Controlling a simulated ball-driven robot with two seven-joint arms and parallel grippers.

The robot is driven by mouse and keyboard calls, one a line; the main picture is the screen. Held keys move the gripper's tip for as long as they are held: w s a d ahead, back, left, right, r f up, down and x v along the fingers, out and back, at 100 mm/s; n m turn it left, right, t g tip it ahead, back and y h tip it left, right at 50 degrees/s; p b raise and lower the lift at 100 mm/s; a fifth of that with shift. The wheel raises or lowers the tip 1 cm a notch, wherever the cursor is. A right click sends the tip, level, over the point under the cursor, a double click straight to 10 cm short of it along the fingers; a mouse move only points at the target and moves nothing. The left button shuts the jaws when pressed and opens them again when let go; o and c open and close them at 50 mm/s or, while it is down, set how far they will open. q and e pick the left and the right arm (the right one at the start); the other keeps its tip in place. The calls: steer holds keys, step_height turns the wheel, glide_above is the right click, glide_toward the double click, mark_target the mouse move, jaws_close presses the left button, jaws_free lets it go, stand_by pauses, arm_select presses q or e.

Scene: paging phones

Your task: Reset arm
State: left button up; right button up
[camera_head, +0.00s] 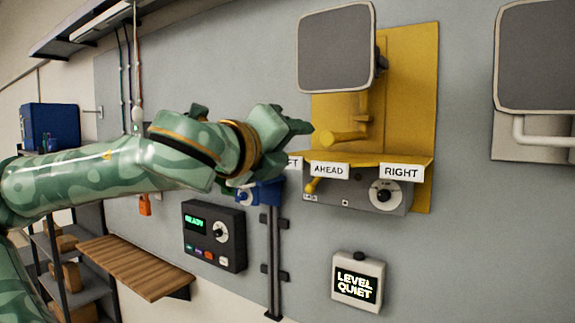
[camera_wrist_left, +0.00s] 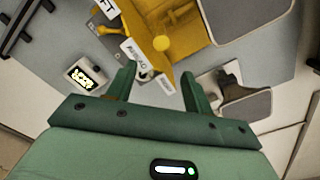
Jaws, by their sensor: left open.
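My left gripper (camera_head: 298,128) reaches in from the left, in front of the wall panel, just left of the yellow station. In the left wrist view my left gripper (camera_wrist_left: 160,82) has its two fingers apart with nothing held between them. The yellow wall station (camera_head: 415,90) carries a yellow horn-like part and a ledge with white cards; AHEAD (camera_head: 329,171) and RIGHT (camera_head: 402,172) are readable, a third is partly hidden by my arm. The station also shows in the left wrist view (camera_wrist_left: 195,30). My right gripper is not seen.
Below the ledge is a grey box with a dial (camera_head: 385,196). A dark box reading READY (camera_head: 214,236) and a LEVEL QUIET display (camera_head: 357,280) are mounted lower. Grey screens (camera_head: 335,50) (camera_head: 537,55) jut out. A wooden shelf (camera_head: 135,266) is below my arm.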

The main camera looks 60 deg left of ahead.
arm_select(q)
steer(key=shift+s+d+r, duration=0.1)
steer(key=shift+s+d, duration=0.05)
steer(key=shift+s, duration=0.15)
stand_by(0.4)
